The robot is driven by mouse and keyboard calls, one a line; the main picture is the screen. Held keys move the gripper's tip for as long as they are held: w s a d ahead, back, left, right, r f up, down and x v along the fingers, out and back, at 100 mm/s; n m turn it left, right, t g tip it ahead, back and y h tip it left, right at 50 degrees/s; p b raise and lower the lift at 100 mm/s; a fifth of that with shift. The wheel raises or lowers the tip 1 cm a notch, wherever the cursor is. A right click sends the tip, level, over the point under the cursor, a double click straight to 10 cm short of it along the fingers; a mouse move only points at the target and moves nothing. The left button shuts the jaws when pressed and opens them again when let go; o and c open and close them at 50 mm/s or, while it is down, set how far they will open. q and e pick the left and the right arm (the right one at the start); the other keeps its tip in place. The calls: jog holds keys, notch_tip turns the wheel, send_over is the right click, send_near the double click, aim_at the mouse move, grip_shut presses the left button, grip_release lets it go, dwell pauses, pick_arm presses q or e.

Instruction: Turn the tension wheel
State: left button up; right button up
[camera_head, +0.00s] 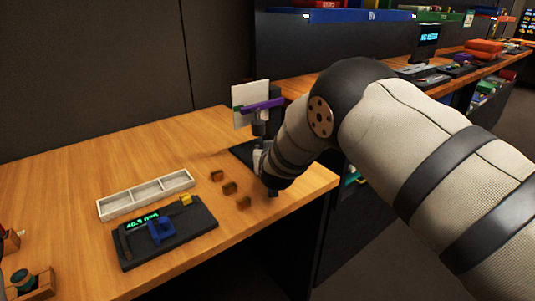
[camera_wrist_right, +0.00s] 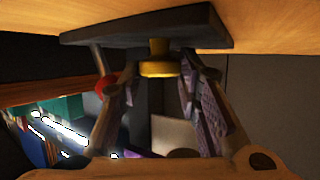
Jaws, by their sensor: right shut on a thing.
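A yellow wheel (camera_wrist_right: 160,68) on a short yellow post shows in the right wrist view, under a dark plate in that picture. My right gripper (camera_wrist_right: 156,75) has a finger on each side of the wheel and is shut on it. In the head view, my right gripper (camera_head: 262,160) is at a dark plate (camera_head: 242,152) near the table's far right corner. My own arm hides the wheel there. A white panel with a purple bar (camera_head: 262,105) stands just behind the gripper. My left gripper is not in view.
A dark device (camera_head: 185,240) with a green readout, a blue part and a yellow part lies at the front. A white tray (camera_head: 125,207) is behind it. Several small brown blocks (camera_head: 230,188) lie between device and gripper. The table's back left is clear.

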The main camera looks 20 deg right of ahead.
dwell(0.4)
jog(key=o, duration=0.8)
jog(key=v, duration=1.2)
jog(key=shift+a, duration=0.15)
